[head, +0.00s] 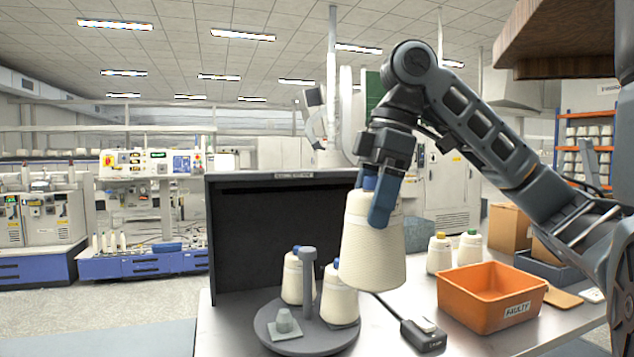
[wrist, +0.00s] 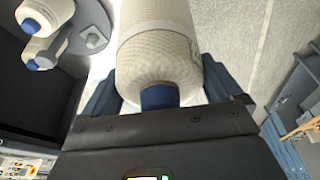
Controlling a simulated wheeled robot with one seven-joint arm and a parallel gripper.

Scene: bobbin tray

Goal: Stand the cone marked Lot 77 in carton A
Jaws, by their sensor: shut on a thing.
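My gripper (head: 380,205) is shut on a large cream yarn cone (head: 372,250) with a blue tip. It holds the cone nearly upright, wide end down, in the air above the table. In the wrist view the held cone (wrist: 160,55) lies between the two blue fingers; no lot mark is readable on it. Two more cream cones with blue tips, one behind (head: 298,278) and one in front (head: 340,295), stand on a round grey tray (head: 310,345) with a post. An empty grey holder (head: 284,322) is also on it. Brown cartons (head: 509,227) stand at the back right; no letter is readable.
An orange bin (head: 492,297) labelled FAULTY stands on the table (head: 420,292) at right. Behind it are a yellow-tipped cone (head: 439,255) and a green-tipped cone (head: 469,252). A black panel (head: 265,235) rises behind the tray. A dark device (head: 423,335) with a cable lies in front.

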